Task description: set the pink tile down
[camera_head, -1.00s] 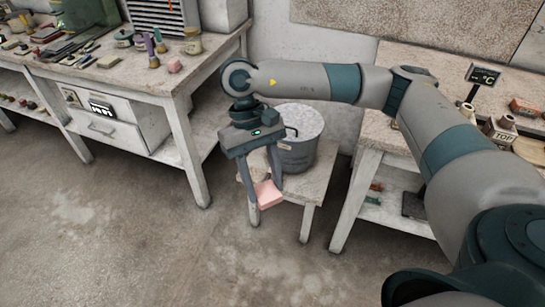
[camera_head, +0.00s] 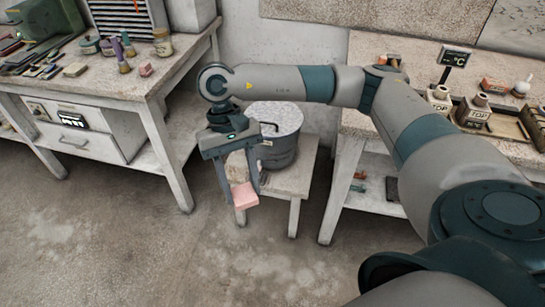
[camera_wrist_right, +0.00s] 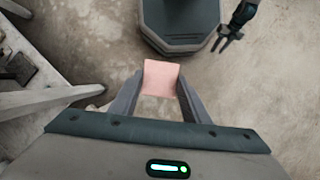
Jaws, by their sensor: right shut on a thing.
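The pink tile (camera_head: 243,195) is a small pale pink block between the fingertips of my right gripper (camera_head: 242,190). The gripper is shut on it, pointing down, with the tile at the tips. In the head view the tile overlaps the front left part of the low stool (camera_head: 290,182). In the right wrist view the tile (camera_wrist_right: 160,78) shows between both fingers with bare floor behind it. My left gripper (camera_wrist_right: 228,38) shows small at the upper right of that view, its fingers apart and empty; it is not in the head view.
A grey lidded bucket (camera_head: 280,150) stands on the stool, just behind my right gripper. A workbench (camera_head: 150,85) with jars and blocks is at left. Another bench (camera_head: 350,120) with bottles and a °C display (camera_head: 455,57) is at right. The floor (camera_head: 120,235) in front is open.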

